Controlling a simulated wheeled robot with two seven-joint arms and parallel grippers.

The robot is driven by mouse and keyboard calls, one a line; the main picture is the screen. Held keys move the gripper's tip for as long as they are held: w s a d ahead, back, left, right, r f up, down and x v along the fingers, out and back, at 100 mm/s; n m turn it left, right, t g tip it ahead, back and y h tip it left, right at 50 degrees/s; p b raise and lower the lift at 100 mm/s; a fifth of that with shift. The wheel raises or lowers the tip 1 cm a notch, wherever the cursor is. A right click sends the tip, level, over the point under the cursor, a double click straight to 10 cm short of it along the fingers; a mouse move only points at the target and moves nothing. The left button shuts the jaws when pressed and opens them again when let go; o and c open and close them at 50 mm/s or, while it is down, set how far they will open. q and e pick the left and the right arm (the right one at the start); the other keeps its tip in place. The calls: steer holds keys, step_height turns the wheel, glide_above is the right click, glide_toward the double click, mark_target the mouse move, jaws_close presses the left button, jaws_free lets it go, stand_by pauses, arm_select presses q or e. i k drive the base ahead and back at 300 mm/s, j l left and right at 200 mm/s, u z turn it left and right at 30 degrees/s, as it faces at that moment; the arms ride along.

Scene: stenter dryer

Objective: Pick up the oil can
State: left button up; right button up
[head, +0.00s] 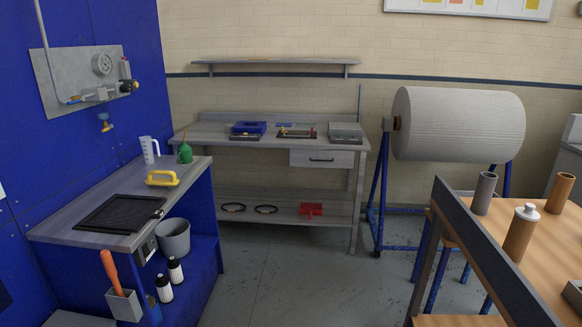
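A small green can with a thin upright spout, which looks like the oil can (185,154), stands upright at the back right corner of the left bench top (120,190). It is beside a clear measuring jug (149,149) and behind a yellow-handled tool (162,178). Nothing hides it from this view. Neither of my grippers is in view.
A black tray (119,213) lies on the left bench's front part. A grey bucket (173,238) and dark bottles sit on its lower shelf. A workbench (230,143) stands behind. A wooden table (550,235) is at right. The floor between is clear.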

mark_target(184, 154)
steer(key=i+u, duration=0.2)
steer(key=i, duration=0.45)
steer(key=i+l+u, duration=0.2)
steer(key=i, duration=0.45)
steer(key=i+l+u, duration=0.2)
steer(key=i, duration=0.45)
steer(key=j, duration=0.1)
